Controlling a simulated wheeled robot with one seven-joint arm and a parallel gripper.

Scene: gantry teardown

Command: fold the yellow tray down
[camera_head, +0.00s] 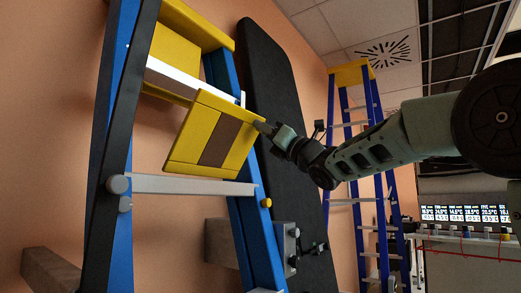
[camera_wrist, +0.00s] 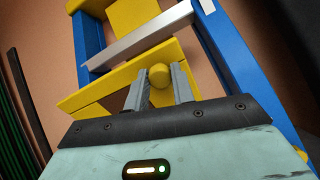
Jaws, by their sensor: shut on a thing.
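The yellow tray (camera_head: 213,134), with a brown panel in its middle, hangs tilted on the blue ladder (camera_head: 245,206) in the head view. Its upper edge is near a white rung. My gripper (camera_head: 262,127) is at the tray's right upper corner. In the wrist view, the fingers of my gripper (camera_wrist: 160,85) are shut on a round yellow knob (camera_wrist: 159,75) at the edge of the yellow tray (camera_wrist: 110,88). The tray's far side is partly hidden in the wrist view.
A grey crossbar (camera_head: 185,186) spans the ladder below the tray. A tall black padded board (camera_head: 272,80) leans on the wall behind. A second blue ladder (camera_head: 352,75) with a yellow top stands farther back. A shelf with small displays (camera_head: 465,213) is at the right.

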